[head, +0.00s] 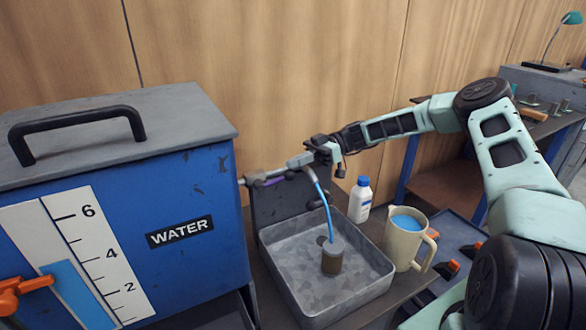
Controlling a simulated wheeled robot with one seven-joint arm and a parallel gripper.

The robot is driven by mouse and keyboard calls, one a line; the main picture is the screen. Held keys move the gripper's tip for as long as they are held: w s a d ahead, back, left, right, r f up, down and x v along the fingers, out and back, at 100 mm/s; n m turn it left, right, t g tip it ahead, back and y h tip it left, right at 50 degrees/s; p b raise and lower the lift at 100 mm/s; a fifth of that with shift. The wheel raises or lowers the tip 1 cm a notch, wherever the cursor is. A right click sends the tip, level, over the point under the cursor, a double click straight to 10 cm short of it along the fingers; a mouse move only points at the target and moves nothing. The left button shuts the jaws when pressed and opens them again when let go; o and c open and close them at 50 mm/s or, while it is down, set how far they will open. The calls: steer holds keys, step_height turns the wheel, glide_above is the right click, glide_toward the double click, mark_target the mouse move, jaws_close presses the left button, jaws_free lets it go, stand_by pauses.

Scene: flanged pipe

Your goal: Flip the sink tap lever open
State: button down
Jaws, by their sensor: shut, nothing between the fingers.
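The sink tap (299,161) is a grey pipe with a downturned spout, reaching right from the blue water tank over the metal sink (279,262). A purple lever (268,181) lies roughly along the pipe. A thin blue stream (323,207) runs from the spout toward a grey-topped brown cylinder (331,258) standing in the sink. My gripper (339,168) is shut and empty, close beside the spout end and to the right of the lever. Whether it touches the spout is too small to tell.
The blue WATER tank (190,185) with its level gauge stands left of the sink. A white bottle (360,200) and a beige jug (405,240) with blue liquid stand just right of the sink. A wooden wall (270,60) is behind.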

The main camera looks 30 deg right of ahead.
steer(key=shift+d+f+b, duration=0.2)
steer(key=shift+f+b, duration=0.45)
steer(key=shift+f, duration=0.3)
